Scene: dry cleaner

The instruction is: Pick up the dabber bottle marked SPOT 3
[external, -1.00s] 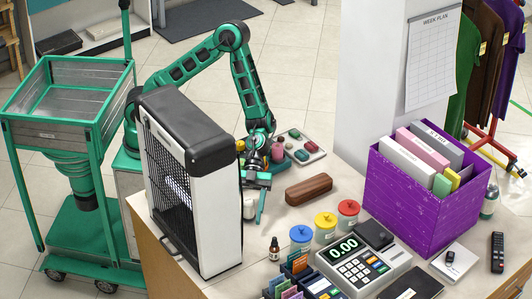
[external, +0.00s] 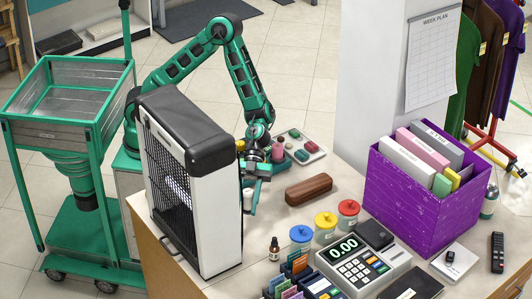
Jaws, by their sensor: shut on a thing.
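My gripper (external: 254,184) is over the counter, just right of the white-and-black heater-like unit (external: 203,205). It is shut on a small pale bottle (external: 247,199), which hangs upright below the fingers. Any marking on it is too small to read, so I cannot tell whether it says SPOT 3. The unit's edge stands close beside the gripper and hides some of the counter to its left.
A tray (external: 317,156) with pink and dark green items lies behind the gripper. A brown case (external: 309,190) lies to its right. Three colour-lidded jars, a small dropper bottle (external: 274,249), a till (external: 362,267) and a purple box (external: 415,205) fill the front and right.

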